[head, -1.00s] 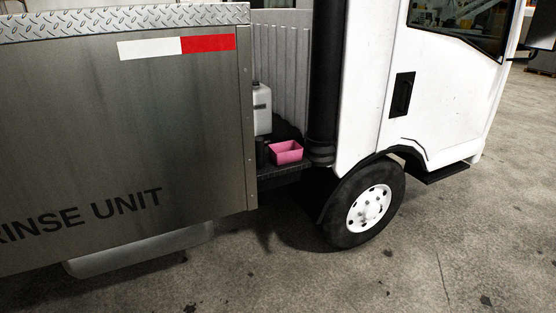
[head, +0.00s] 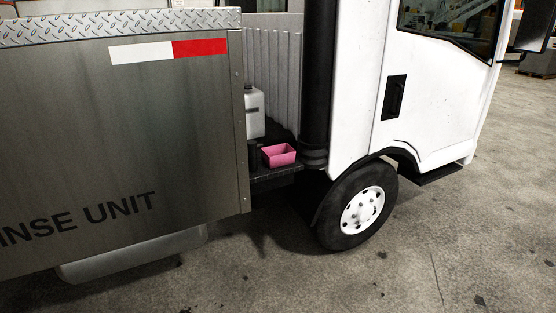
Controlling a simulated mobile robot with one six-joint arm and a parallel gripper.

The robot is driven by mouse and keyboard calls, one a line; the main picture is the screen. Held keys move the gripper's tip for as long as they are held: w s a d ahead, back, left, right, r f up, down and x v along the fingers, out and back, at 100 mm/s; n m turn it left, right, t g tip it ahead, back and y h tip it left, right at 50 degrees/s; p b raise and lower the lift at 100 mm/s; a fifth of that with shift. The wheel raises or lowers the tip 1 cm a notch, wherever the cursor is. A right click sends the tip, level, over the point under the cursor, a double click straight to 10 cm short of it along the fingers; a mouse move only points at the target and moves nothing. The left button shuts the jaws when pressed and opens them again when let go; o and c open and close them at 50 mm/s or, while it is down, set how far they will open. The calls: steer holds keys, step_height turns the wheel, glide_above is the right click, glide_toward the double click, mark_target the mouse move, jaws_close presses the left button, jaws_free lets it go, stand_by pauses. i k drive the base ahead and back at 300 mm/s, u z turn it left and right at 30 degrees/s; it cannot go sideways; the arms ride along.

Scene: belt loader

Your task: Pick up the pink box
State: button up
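The pink box (head: 279,155) is a small open-topped container in the head view. It sits upright on a dark ledge (head: 274,177) between the grey tank body and the white cab of a truck. A dark round object stands just left of it, partly hidden by the tank body's edge. My gripper is not in view.
A white jug (head: 254,112) stands behind the box. A black vertical pipe (head: 315,80) rises right of it. The grey tank body (head: 120,130) blocks the left side, and the cab (head: 360,100) and front wheel (head: 358,205) the right. Open concrete floor (head: 300,285) lies in front.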

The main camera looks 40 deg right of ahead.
mark_target(278, 156)
steer(key=z, duration=0.05)
steer(key=i, duration=0.9)
steer(key=u, duration=0.05)
